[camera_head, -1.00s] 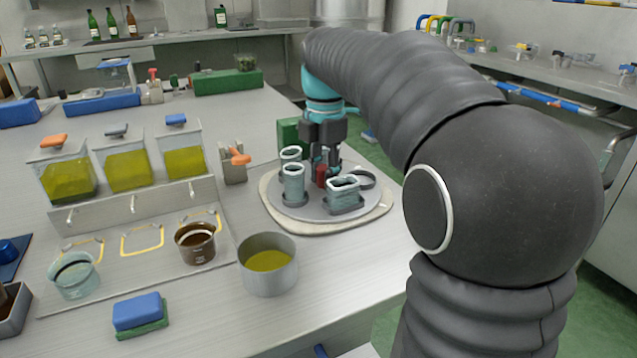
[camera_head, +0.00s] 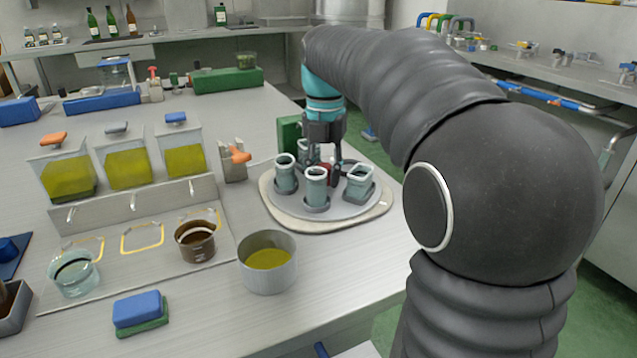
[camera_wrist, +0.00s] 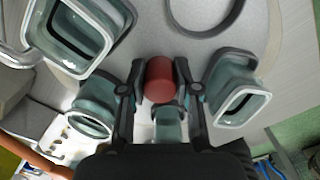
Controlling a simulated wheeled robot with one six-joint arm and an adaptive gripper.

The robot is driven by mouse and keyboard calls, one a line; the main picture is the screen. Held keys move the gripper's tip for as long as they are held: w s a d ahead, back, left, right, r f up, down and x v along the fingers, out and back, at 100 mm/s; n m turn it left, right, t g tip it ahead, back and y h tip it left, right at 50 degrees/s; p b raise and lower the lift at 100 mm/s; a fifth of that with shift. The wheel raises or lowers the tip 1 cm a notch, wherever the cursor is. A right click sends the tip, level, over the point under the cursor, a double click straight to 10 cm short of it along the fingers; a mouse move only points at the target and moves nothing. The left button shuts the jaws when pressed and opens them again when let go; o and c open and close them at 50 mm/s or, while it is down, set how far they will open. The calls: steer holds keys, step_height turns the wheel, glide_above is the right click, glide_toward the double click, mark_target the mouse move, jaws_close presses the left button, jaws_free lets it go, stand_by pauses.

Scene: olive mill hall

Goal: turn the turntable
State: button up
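The turntable is a grey round disc (camera_head: 338,212) on a pale base board (camera_head: 315,228) near the bench's right edge. Several greenish open-topped cups stand in dark holders on it, among them a round one in front (camera_head: 316,184) and a square one at the right (camera_head: 358,181). A red knob (camera_wrist: 159,79) stands up between the cups. My gripper (camera_wrist: 160,68) reaches down from above with one finger on each side of the knob and appears closed on it. In the head view my gripper (camera_head: 325,172) is partly hidden behind the cups. An empty dark ring (camera_wrist: 207,30) lies on the disc.
A metal pot of yellow liquid (camera_head: 268,262) stands just in front of the turntable. A small holder with an orange-handled item (camera_head: 234,163) is close on its left, and a green block (camera_head: 289,132) behind. Cups stand close beside my fingers.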

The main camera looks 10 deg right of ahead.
mark_target(325, 165)
steer(key=shift+o, duration=0.9)
steer(key=shift+f, duration=0.3)
steer(key=shift+r, duration=0.15)
step_height(325, 165, up, 8)
steer(key=shift+r, duration=0.1)
